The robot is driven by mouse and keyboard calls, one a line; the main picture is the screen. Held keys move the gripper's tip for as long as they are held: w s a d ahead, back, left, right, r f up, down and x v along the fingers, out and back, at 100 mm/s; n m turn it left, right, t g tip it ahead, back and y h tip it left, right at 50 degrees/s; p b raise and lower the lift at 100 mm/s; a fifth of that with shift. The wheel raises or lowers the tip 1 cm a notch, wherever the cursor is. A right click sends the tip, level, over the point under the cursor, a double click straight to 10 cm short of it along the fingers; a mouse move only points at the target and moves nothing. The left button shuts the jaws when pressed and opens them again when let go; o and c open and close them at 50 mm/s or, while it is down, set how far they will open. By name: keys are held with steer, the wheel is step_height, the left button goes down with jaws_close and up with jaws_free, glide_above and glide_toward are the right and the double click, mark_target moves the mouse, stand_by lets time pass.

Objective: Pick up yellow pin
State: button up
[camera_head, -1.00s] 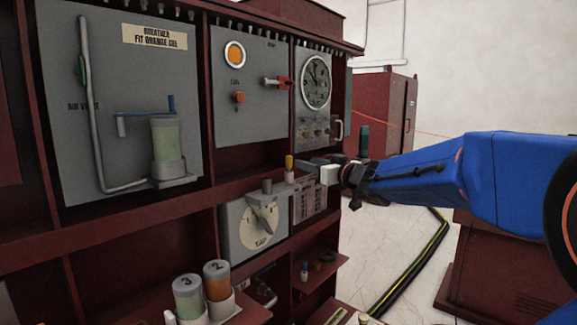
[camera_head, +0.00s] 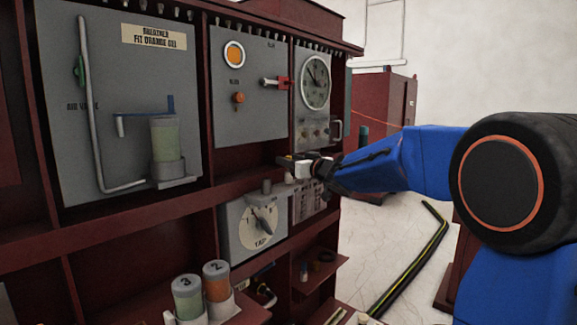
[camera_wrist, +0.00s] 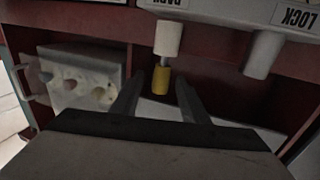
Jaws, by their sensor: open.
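The yellow pin (camera_wrist: 160,80) shows in the wrist view, with a pale cylindrical part (camera_wrist: 168,38) just beyond its end. My gripper (camera_wrist: 162,80) is open, its two dark fingers on either side of the pin's yellow part. I cannot tell whether either finger touches it. In the head view my gripper (camera_head: 290,160) is at the cabinet, above the tap dial panel. There the yellow part of the pin is hidden behind or within the gripper.
The tap dial panel (camera_head: 254,227) is just below my gripper. A gauge panel (camera_head: 314,98) is above it. Canisters marked 3 (camera_head: 187,297) and 2 (camera_head: 217,280) stand lower left.

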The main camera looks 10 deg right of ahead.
steer(key=shift+w+a, duration=0.2)
steer(key=shift+w, duration=0.25)
jaws_close()
steer(key=shift+s+r, duration=0.1)
steer(key=shift+r, duration=0.05)
steer(key=shift+s+d+r, duration=0.1)
steer(key=shift+d+r, duration=0.05)
steer(key=shift+r, duration=0.1)
step_height(320, 180, up, 6)
steer(key=shift+r, duration=0.25)
steer(key=s+d, duration=1.1)
steer(key=s, duration=0.5)
steer(key=shift+d+f, duration=0.15)
steer(key=shift+d, duration=0.1)
